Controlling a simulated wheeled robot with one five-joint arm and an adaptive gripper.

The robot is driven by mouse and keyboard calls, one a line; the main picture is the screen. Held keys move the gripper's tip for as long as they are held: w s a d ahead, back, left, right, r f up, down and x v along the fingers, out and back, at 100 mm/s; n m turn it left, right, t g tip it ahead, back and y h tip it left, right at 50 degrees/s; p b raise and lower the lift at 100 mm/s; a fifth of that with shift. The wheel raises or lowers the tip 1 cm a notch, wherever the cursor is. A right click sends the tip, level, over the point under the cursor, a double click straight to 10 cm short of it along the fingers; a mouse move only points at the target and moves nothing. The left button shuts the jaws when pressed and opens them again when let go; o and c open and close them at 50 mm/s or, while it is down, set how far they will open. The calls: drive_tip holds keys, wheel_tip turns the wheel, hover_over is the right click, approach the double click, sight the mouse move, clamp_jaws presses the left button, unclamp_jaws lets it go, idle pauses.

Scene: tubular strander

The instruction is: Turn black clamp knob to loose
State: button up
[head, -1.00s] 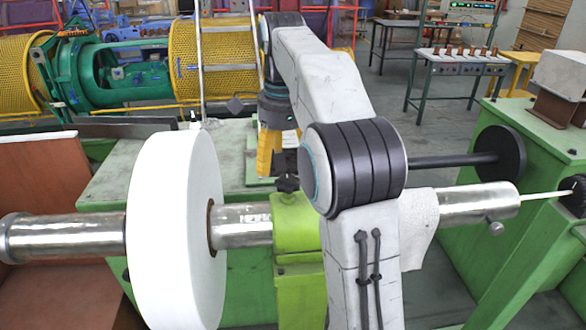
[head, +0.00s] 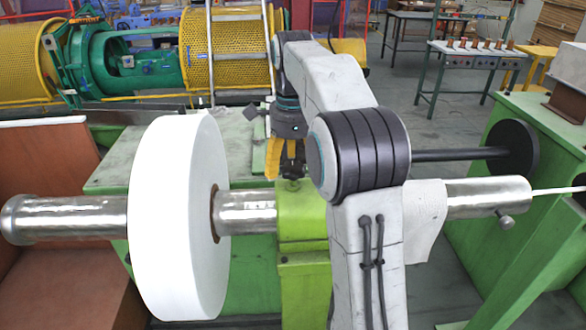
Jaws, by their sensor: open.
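The black clamp knob (head: 291,186) shows as a small dark shape on top of the light green clamp block (head: 302,228), which sits around the metal shaft (head: 247,212). My gripper (head: 286,172) points down just above the knob, with its yellow fingers apart. The fingertips overlap the knob's upper part in the picture. I cannot tell whether they touch it. My own arm hides the right side of the block and part of the shaft.
A large white disc (head: 165,215) stands on the shaft left of the clamp. A white cloth (head: 424,218) hangs over the shaft at right. A black bar with a round plate (head: 512,147) lies behind. Green machine frames surround the shaft.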

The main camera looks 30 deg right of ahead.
drive_tip(key=shift+f, duration=0.2)
drive_tip(key=c, duration=1.2)
